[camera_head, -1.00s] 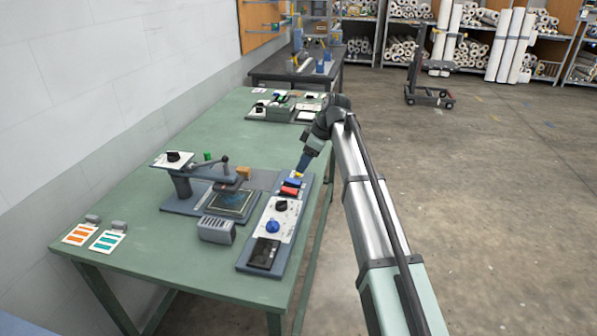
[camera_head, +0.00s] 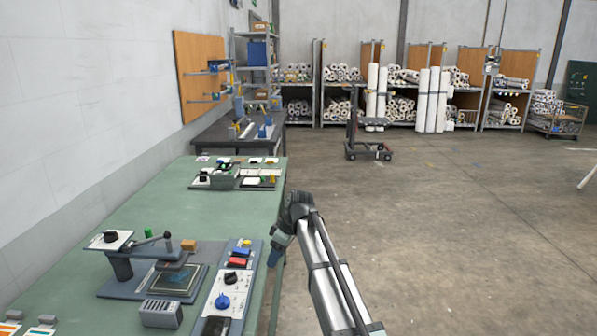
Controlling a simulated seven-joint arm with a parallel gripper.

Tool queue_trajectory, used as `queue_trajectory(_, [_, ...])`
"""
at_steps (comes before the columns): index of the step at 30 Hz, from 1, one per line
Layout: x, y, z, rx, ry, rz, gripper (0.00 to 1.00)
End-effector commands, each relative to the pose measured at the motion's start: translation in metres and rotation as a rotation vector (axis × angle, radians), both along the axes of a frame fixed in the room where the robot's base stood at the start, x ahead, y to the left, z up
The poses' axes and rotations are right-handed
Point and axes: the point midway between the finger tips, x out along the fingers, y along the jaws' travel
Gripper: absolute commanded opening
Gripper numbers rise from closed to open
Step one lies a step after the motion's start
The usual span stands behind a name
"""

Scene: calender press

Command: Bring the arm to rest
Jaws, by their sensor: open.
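My arm comes in from the bottom and bends at the wrist beside the right edge of the green table (camera_head: 185,232). My gripper (camera_head: 273,261) is small in view and points down, just right of the control panel (camera_head: 226,290). It appears apart from the panel and holds nothing that I can see. Its fingertips are too small to make out clearly. The panel carries a yellow button, red and blue blocks, a black knob and a blue knob (camera_head: 222,301). Left of it stands a small press (camera_head: 122,266) with a lever and a dark plate.
More small devices (camera_head: 235,178) sit at the table's far end. A dark bench (camera_head: 215,132) stands behind. A wheeled trolley (camera_head: 368,150) and shelves of white rolls (camera_head: 400,105) are at the back.

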Motion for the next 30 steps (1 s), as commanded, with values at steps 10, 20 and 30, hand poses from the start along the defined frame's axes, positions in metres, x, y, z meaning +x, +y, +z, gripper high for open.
queue_trajectory(10, [-0.070,-0.114,-0.145,-0.117,0.128,-0.483,0.53])
queue_trajectory(20, [-0.160,-0.206,-0.245,-0.218,0.208,-0.913,0.53])
queue_trajectory(30, [-0.247,-0.265,-0.306,-0.298,0.255,-1.239,0.53])
